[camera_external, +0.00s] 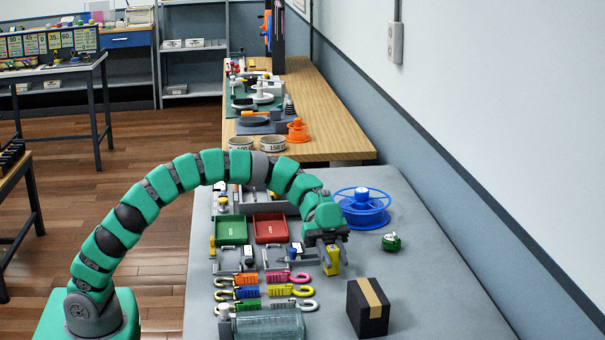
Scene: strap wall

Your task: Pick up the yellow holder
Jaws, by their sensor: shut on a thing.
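The yellow holder (332,263) is a small upright yellow piece at the right of the grey table, under the end of my green arm. My gripper (329,244) is above it, shut on its upper part. The gripper's fingers hide the top of the holder. I cannot tell whether the holder's lower end touches the table or hangs just above it.
A black box with a tan stripe (368,307) stands in front and right. Coloured hooks (290,290) and a glass container (268,325) lie left of it. Green (231,230) and red (270,229) trays, a blue spool (362,208) and a green round piece (391,242) are around.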

